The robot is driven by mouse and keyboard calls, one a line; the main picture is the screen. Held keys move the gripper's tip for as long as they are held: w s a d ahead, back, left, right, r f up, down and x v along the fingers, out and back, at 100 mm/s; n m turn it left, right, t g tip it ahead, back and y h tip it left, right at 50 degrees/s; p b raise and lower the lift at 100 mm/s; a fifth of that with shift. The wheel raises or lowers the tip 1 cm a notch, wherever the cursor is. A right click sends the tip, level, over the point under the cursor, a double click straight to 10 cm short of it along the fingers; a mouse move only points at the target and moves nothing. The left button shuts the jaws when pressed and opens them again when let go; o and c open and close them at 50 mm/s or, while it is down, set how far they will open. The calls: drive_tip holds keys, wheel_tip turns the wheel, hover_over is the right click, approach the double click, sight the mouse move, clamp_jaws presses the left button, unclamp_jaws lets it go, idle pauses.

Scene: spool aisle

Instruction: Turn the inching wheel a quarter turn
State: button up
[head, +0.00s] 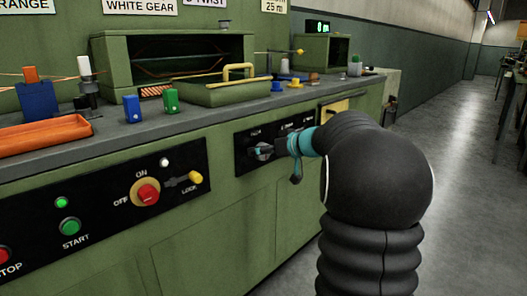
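A small grey wheel or knob (264,152) sits on a black panel on the front of the green machine; it appears to be the inching wheel, but the small lettering is too blurred to confirm. My gripper (276,151), dark with teal parts, is right at this knob, reaching from the right. Its fingers overlap the knob's right side, and a teal part hangs below. I cannot tell whether the fingers touch or grip it. My black-sleeved arm hides the panel's right part and the machine front behind it.
A second black panel (105,215) at left has a red knob (148,194), a yellow lock lever (189,180) and a green start button (69,227). An orange tray (38,137) and spools stand on the ledge above. The grey aisle floor (450,190) at right is clear.

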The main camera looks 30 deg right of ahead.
drive_tip(key=c, duration=1.2)
drive_tip(key=shift+o, duration=0.2)
drive_tip(key=m+y+b, duration=0.2)
drive_tip(key=shift+d+f+m, duration=0.15)
drive_tip(key=shift+m, duration=0.15)
drive_tip(key=m+y+b, duration=0.1)
drive_tip(key=m+y, duration=0.1)
drive_tip(key=m, duration=0.2)
drive_tip(key=m+y, duration=0.2)
drive_tip(key=m, duration=0.1)
drive_tip(key=shift+w+m+t, duration=0.1)
drive_tip(key=shift+m+t, duration=0.2)
drive_tip(key=shift+m, duration=0.1)
drive_tip(key=m+t+y, duration=0.1)
drive_tip(key=m, duration=0.3)
drive_tip(key=shift+f+m, duration=0.1)
drive_tip(key=shift+m, duration=0.2)
drive_tip(key=shift+t, duration=0.3)
